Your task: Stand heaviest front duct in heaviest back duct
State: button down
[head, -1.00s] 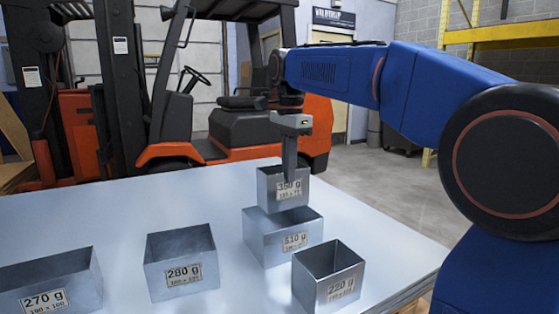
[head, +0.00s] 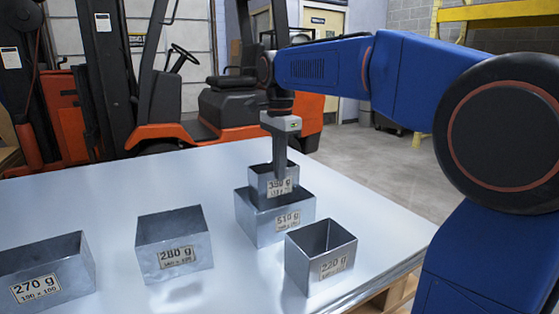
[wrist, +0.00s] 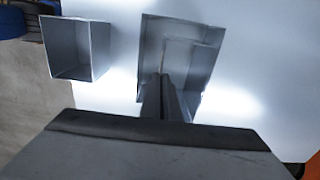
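The small grey metal duct, whose label looks like 350 g (head: 261,188), is upright, with its lower part inside the open top of the larger 510 g duct (head: 262,222). My gripper (head: 279,172) points down and is shut on the small duct's near wall. The large duct's front wall hides the small duct's bottom, so I cannot tell whether it touches the table. In the wrist view the small duct (wrist: 203,60) shows within the large duct's outline (wrist: 183,24), and my fingers (wrist: 160,95) reach its wall.
The 220 g duct (head: 303,262) stands close in front, to the right. The 280 g duct (head: 160,232) and 270 g duct (head: 70,285) stand to the left on the metal table (head: 95,190). The table's right edge is near. An orange forklift (head: 165,135) stands behind.

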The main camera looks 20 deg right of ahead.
jog(key=shift+f, duration=1.7)
jog(key=c, duration=1.9)
grip_release()
jog(key=shift+c, duration=0.2)
jog(key=shift+r, duration=3.5)
jog(key=shift+s, duration=0.1)
